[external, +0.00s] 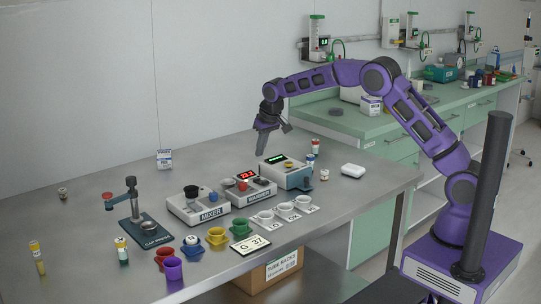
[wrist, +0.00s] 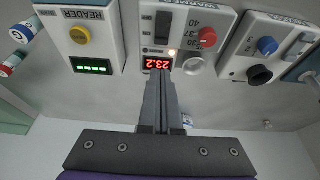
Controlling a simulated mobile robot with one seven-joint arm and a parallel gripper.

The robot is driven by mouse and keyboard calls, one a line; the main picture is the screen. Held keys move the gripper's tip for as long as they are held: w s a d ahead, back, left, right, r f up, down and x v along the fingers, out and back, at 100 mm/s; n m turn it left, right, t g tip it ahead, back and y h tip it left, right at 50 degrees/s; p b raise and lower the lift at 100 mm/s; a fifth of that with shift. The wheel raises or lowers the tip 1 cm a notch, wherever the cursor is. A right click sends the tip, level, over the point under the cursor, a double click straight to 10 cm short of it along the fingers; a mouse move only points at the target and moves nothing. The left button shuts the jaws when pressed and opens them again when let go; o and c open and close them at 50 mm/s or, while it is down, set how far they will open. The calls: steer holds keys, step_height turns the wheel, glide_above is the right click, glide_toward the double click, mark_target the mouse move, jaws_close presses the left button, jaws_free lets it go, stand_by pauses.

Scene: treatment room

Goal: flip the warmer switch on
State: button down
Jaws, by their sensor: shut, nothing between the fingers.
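The warmer (external: 252,196) is a white box between the mixer and the reader on the steel table. In the wrist view the warmer (wrist: 149,10) has a black switch (wrist: 163,27), a red knob (wrist: 207,37), a small glowing light (wrist: 172,53) and a red display (wrist: 158,63) reading 23.2. I cannot tell which way the switch is set. My gripper (external: 260,154) is above the back side of the warmer, pointing down. Its fingers (wrist: 159,80) are shut and empty, overlapping the view just below the display; they appear apart from the switch.
The reader (external: 288,173) with a green display stands right of the warmer, and the mixer (external: 199,210) stands left. White cups (external: 264,217) and coloured cups (external: 240,226) stand in front. The table behind the devices is largely clear.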

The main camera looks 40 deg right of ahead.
steer(key=r, duration=0.5)
steer(key=shift+s+r, duration=0.2)
steer(key=shift+r, duration=0.2)
